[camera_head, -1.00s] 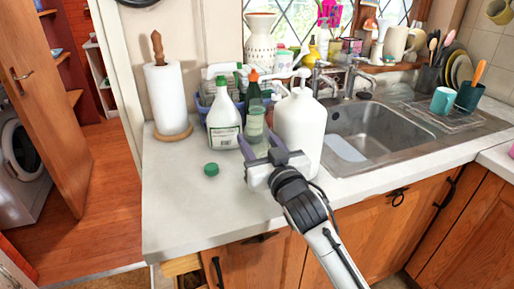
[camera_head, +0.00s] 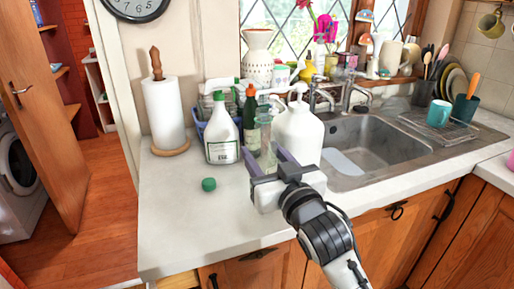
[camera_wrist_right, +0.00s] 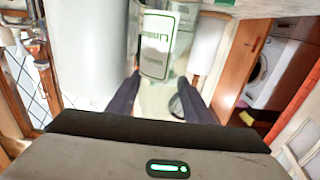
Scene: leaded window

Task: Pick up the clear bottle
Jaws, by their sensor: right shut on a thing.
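The clear bottle (camera_head: 268,138) is see-through and hard to make out in the head view, between a dark green bottle (camera_head: 252,130) and a large white jug (camera_head: 299,132). My right gripper (camera_head: 269,160) is shut on it, with a finger on either side. In the right wrist view, the two dark fingers of the right gripper (camera_wrist_right: 158,98) have the clear bottle (camera_wrist_right: 155,86) between them, with a white label with green lettering showing there. I cannot tell whether its base touches the counter. My left gripper is not in view.
A white spray bottle (camera_head: 221,135) stands left of the green bottle. A green cap (camera_head: 208,184) lies on the bare counter (camera_head: 185,225). A paper towel roll (camera_head: 163,112) stands at the back left. The sink (camera_head: 375,145) is to the right.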

